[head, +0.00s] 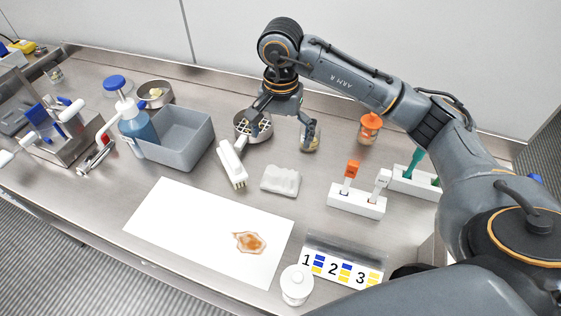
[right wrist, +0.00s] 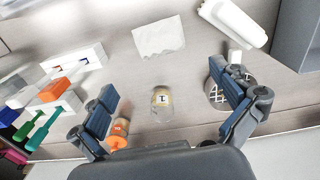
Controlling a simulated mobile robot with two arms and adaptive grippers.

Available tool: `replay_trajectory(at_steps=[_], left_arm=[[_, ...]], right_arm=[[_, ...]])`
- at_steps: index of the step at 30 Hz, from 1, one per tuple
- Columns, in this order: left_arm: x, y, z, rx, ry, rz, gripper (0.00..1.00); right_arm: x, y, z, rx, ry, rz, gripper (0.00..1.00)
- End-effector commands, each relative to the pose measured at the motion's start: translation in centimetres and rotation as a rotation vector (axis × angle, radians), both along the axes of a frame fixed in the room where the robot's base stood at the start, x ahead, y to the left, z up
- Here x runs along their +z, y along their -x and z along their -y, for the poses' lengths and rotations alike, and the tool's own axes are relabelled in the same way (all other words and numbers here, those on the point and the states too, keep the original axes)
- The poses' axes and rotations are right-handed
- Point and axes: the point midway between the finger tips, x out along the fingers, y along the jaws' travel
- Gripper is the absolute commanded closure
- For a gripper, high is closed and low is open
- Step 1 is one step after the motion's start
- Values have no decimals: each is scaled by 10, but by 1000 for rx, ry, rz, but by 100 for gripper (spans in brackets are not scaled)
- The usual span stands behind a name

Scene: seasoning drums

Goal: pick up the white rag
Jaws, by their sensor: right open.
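The white rag (head: 280,180) lies folded flat on the steel bench, right of the white brush and above the paper sheet. It also shows in the right wrist view (right wrist: 158,40), at the top middle. My right gripper (head: 283,125) is open and empty above the bench, behind the rag, near a small jar. In the right wrist view its two fingers (right wrist: 170,110) are spread wide, with the jar (right wrist: 163,104) between them in the picture. The rag lies beyond the fingertips, apart from them. My left gripper is not in view.
A white brush (head: 232,165) lies beside the grey bin (head: 180,140). A white sheet (head: 165,215) with a brown stain is in front. White racks (head: 357,203) with coloured handles stand right. An orange-lidded jar (head: 369,128) stands at the back. A numbered sign (head: 340,268) stands in front.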

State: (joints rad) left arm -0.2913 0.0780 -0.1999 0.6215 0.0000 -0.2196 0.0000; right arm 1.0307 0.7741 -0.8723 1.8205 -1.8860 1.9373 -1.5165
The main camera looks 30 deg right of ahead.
Motion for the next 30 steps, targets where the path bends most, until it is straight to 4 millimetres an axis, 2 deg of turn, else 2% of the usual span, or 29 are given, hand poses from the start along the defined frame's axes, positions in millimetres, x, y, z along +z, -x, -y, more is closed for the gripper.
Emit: replay_trajectory(at_steps=[1,5,12,19,22,26,30], left_arm=[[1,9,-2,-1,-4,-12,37],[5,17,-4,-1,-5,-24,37],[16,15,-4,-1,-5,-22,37],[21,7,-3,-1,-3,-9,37],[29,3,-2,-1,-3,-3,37],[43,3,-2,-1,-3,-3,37],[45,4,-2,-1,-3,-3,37]], right_arm=[[-3,1,0,0,1,-4,0],[-21,1,0,-2,0,-7,0],[-67,1,0,-1,-1,-7,0],[-86,0,0,-1,-1,-2,0],[-95,0,1,-1,-1,-7,0],[-115,0,3,-2,-1,-9,0],[-133,-2,2,-1,-1,-3,0]])
